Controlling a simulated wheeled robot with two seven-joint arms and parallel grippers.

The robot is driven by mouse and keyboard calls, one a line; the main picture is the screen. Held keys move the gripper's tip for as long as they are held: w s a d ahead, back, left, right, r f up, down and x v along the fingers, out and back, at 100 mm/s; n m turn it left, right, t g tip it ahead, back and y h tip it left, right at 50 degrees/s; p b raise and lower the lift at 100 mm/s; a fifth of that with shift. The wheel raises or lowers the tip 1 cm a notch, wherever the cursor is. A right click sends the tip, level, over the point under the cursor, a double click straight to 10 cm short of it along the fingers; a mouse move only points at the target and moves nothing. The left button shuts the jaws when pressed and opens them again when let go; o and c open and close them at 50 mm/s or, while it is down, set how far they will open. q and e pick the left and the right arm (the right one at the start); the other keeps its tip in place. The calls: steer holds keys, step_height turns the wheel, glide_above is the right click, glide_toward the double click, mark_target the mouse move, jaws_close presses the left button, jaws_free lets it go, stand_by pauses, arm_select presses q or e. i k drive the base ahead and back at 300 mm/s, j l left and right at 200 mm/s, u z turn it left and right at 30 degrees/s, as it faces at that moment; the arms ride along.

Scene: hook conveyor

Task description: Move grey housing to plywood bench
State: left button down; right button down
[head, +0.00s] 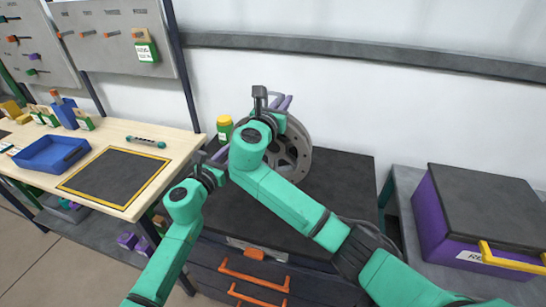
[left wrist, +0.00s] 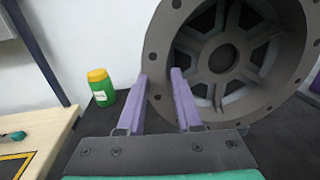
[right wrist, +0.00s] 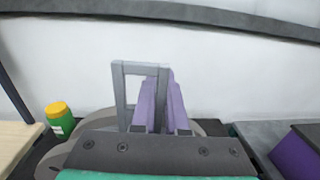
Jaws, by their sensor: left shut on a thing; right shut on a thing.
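The grey housing (head: 304,150), a round part with a flange and spokes, stands upright above the dark cabinet top, partly hidden by my right arm. It fills the right of the left wrist view (left wrist: 217,60). My right gripper (head: 283,103) is shut on its grey handle (right wrist: 120,95) at the top. My left gripper (head: 218,155) is at the housing's left side; its purple fingers (left wrist: 169,98) straddle the near flange edge. The exact contact is hard to see. The plywood bench (head: 172,142) is at the left, with a yellow-edged black mat (head: 115,177) on it.
A green jar with yellow lid (head: 225,128) stands on the dark cabinet (head: 235,210), behind my left gripper. A blue tray (head: 52,155) and a green-ended tool (head: 146,142) lie on the bench. A purple case (head: 480,210) stands at the right. The mat is clear.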

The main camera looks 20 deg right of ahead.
mark_target(117, 172)
steer(key=i+j, duration=0.15)
steer(key=j, duration=0.25)
steer(key=i+j, duration=0.1)
steer(key=j, duration=0.25)
steer(key=i+j, duration=0.15)
steer(key=j, duration=0.25)
steer(key=i+j+u, duration=0.1)
steer(key=j, duration=0.3)
steer(key=i+j, duration=0.2)
steer(key=j, duration=0.15)
steer(key=i+j, duration=0.15)
steer(key=j, duration=0.25)
steer(key=i+j, duration=0.15)
steer(key=j, duration=0.25)
steer(key=u, duration=0.05)
